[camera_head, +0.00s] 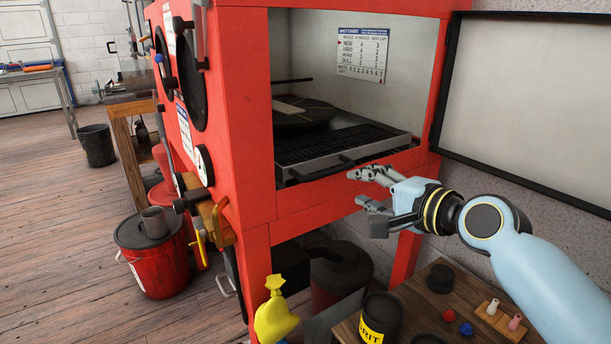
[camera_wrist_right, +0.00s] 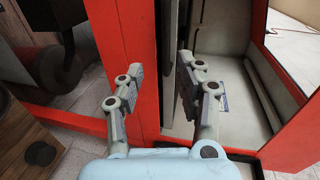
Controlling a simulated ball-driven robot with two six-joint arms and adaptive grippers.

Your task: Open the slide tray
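The slide tray (camera_head: 380,151) is a dark grey, grated tray inside the red cabinet (camera_head: 255,120). It sits low in the opening, with a dark handle (camera_head: 322,171) on its front edge. A dark round plate (camera_head: 305,115) rests toward the tray's back. My right gripper (camera_head: 367,189) is open and empty. It is in front of the cabinet's lower red rail, to the right of the handle and apart from it. In the right wrist view my two fingers (camera_wrist_right: 155,88) are spread, with a red cabinet post behind them. My left gripper is not in view.
The cabinet's open door (camera_head: 545,95) stands at the right. Below my right arm is a wooden bench (camera_head: 415,300) with a grit can (camera_head: 381,318) and small coloured parts. A yellow object (camera_head: 274,318) stands at the bottom. A red bucket (camera_head: 158,262) is on the floor at left.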

